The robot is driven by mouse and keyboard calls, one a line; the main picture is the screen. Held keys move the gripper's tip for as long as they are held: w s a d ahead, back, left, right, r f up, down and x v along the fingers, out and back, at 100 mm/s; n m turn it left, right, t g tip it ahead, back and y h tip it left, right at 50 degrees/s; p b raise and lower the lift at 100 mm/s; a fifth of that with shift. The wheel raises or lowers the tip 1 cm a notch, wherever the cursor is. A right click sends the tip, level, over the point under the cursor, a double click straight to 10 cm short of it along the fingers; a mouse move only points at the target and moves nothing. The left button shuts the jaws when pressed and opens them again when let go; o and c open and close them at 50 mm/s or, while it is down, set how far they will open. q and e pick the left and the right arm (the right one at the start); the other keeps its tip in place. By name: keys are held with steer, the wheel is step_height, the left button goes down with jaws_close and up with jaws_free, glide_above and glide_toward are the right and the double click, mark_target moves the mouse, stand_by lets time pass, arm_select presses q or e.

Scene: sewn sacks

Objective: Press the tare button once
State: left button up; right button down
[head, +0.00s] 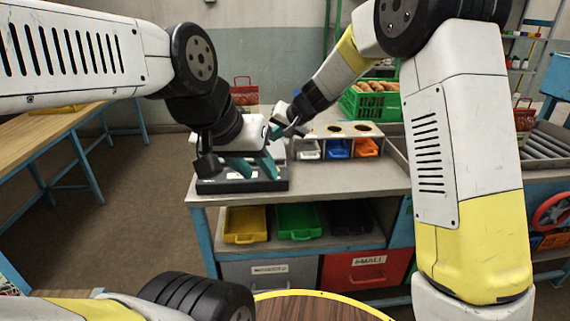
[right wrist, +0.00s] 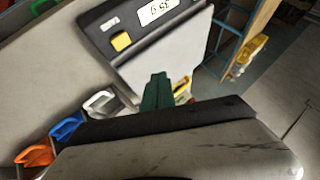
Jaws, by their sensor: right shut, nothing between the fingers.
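The scale (head: 214,186) is a dark, low box with a light pan at the near left of the grey workbench. In the right wrist view its panel carries a lit display (right wrist: 156,11) and a square orange-yellow button (right wrist: 121,42) beside a small label. My left gripper (head: 254,168) is open, its two teal fingers spread low over the scale. My right gripper (head: 277,131) is shut and empty, above and behind the left one. Its green fingertips in the right wrist view (right wrist: 157,92) show over the pan, apart from the button. The button is hidden in the head view.
A green crate (head: 372,103) of brown goods stands at the back. Yellow and green trays (head: 298,221) lie on the shelf below. A round wooden top (head: 315,308) is nearest me.

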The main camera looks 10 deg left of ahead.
steer(key=shift+f, duration=4.25)
steer(key=shift+f, duration=0.15)
steer(key=shift+f, duration=0.3)
steer(key=shift+f, duration=0.45)
steer(key=shift+r, duration=0.9)
steer(key=shift+r, duration=0.1)
